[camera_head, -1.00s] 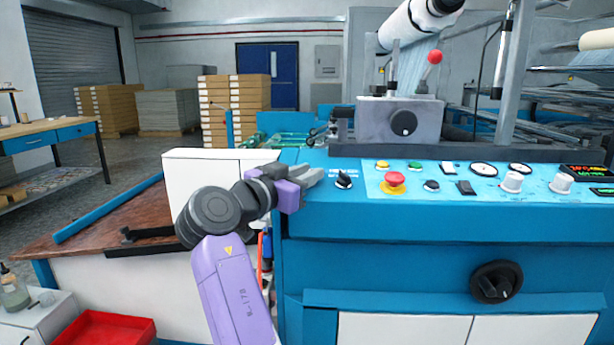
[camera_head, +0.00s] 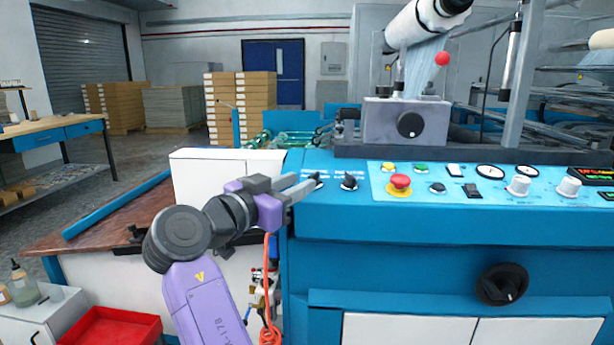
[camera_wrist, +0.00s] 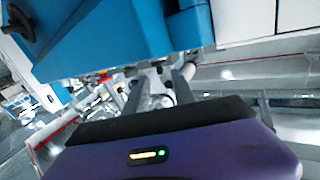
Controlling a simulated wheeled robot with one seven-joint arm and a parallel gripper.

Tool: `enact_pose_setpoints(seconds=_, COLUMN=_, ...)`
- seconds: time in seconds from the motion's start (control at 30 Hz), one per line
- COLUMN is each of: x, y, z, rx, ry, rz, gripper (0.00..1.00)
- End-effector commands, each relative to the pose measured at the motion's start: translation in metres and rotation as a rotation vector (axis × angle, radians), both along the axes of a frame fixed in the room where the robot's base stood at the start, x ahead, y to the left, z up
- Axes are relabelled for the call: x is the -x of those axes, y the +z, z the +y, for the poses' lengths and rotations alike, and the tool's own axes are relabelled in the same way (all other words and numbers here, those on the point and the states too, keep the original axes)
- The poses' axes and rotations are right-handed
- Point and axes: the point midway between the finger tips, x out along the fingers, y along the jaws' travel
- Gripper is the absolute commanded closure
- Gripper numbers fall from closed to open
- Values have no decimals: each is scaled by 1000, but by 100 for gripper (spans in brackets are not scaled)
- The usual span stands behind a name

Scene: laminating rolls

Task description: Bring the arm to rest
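My gripper (camera_head: 307,184) is at the left end of the blue machine's control panel. Its two grey fingers point right and stand apart; the wrist view shows a gap between the fingers (camera_wrist: 160,88) with nothing held in it. My purple arm (camera_head: 205,300) is bent, with its elbow joint low at the left. The fingertips overlap the panel edge beside the left black knob (camera_head: 319,179); I cannot tell whether they touch it. A second black knob (camera_head: 349,182) is clear of the gripper.
The blue machine (camera_head: 430,225) fills the right side, with a red stop button (camera_head: 400,182) on its panel. A white box-like cover (camera_head: 215,175) is behind my arm. A brown board (camera_head: 110,220) and red tray (camera_head: 110,328) are at the left. An orange hose (camera_head: 268,310) hangs below my wrist.

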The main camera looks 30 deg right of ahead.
Motion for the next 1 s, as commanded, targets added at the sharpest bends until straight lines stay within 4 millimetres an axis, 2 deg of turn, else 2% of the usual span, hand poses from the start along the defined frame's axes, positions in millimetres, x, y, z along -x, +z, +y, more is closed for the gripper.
enact_pose_setpoints(seconds=0.2, x=7, y=0, z=14, rx=0, ry=0, rz=1, gripper=69)
enact_pose_setpoints(seconds=0.73, x=7, y=0, z=15, rx=7, ry=2, rz=12, gripper=69)
enact_pose_setpoints(seconds=0.87, x=-9, y=9, z=23, rx=65, ry=75, rz=47, gripper=69)
enact_pose_setpoints(seconds=1.0, x=-31, y=29, z=44, rx=129, ry=239, rz=47, gripper=69)
